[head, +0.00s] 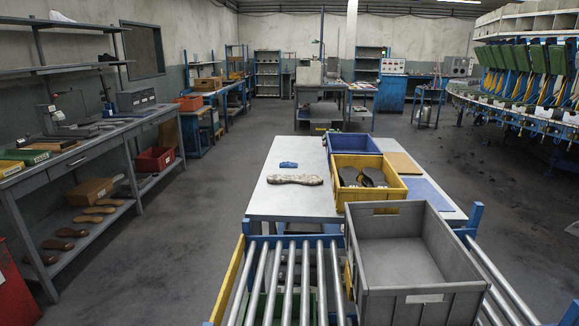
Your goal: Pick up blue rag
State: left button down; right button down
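A small blue thing (289,165), which looks like the blue rag, lies on the light grey top of the work table (272,205), towards its far left part. It is small in the picture and its folds are hard to make out. Nothing touches it. Neither of my grippers shows in the head view.
A pale sole-shaped piece (295,180) lies just in front of the rag. A yellow crate (376,207) with dark soles, a blue crate (353,142) and a blue mat (432,198) stand to the right. A roller conveyor (283,285) and large grey crate (415,285) are nearest.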

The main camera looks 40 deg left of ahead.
aim_at(288, 164)
jog(key=k+j, duration=0.1)
jog(key=j, duration=0.3)
jog(key=k+j, duration=0.1)
jog(key=j, duration=0.25)
jog(key=k+j, duration=0.1)
jog(key=j, duration=0.3)
jog(key=j+u, duration=0.1)
jog(key=j, duration=1)
jog(key=i+j+u, duration=0.1)
jog(key=j, duration=0.95)
